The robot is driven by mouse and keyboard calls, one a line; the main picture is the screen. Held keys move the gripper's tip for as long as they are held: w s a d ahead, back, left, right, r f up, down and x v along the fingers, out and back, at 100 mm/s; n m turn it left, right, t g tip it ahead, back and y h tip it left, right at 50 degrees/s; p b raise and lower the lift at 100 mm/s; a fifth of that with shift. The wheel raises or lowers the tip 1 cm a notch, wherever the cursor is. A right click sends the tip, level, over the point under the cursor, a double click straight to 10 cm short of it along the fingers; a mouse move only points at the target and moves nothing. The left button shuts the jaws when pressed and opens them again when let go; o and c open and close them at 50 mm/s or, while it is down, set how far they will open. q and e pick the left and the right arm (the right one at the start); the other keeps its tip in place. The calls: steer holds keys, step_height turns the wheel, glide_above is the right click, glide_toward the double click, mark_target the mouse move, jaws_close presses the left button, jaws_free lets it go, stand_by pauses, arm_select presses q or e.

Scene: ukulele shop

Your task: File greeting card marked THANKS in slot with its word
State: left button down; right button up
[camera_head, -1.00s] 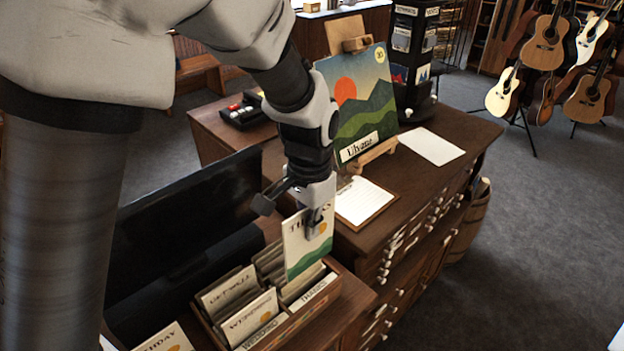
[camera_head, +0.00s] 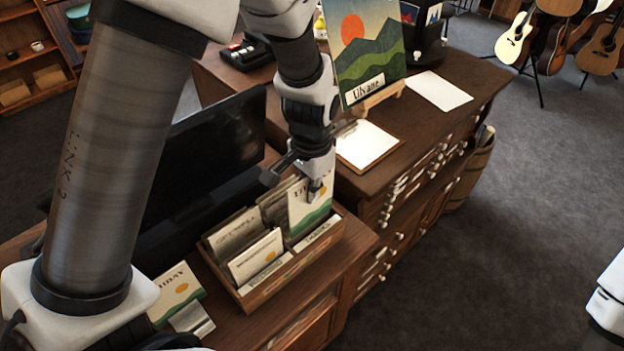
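My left gripper (camera_head: 315,188) is shut on the top of a cream card (camera_head: 309,210) with a green hill and orange sun. The finger partly covers its word, which is blurred now; it began with TH in the earlier view. The card stands nearly upright in the right section of the wooden card box (camera_head: 277,280). Its lower edge is hidden behind the front label strip (camera_head: 318,234), which read THANKS earlier. I cannot tell whether it touches the bottom. My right gripper is not in view.
Other cards (camera_head: 255,257) fill the box's left slots. A loose card (camera_head: 176,291) is at its left. A dark open case or screen (camera_head: 213,150) stands behind. A clipboard (camera_head: 366,143) and a painting on an easel (camera_head: 366,45) are on the cabinet behind.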

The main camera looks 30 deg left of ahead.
mark_target(312, 213)
arm_select(q)
steer(key=shift+s+f+b, duration=0.15)
steer(key=shift+f+b, duration=0.15)
steer(key=shift+f, duration=0.2)
steer(key=f+b, duration=0.1)
steer(key=f, duration=0.2)
steer(key=shift+w+b, duration=0.35)
steer(key=shift+w, duration=0.05)
steer(key=shift+s+d+f+b, duration=0.15)
steer(key=shift+f+b, duration=0.3)
steer(key=shift+f, duration=0.25)
steer(key=shift+s+a+f+b, duration=0.1)
steer(key=shift+f+b, duration=0.35)
steer(key=shift+f, duration=0.2)
steer(key=shift+w+f+b, duration=0.15)
steer(key=shift+f+b, duration=0.15)
steer(key=shift+f, duration=0.4)
steer(key=shift+r, duration=0.1)
steer(key=c, duration=1.2)
jaws_free()
steer(key=shift+c, duration=0.2)
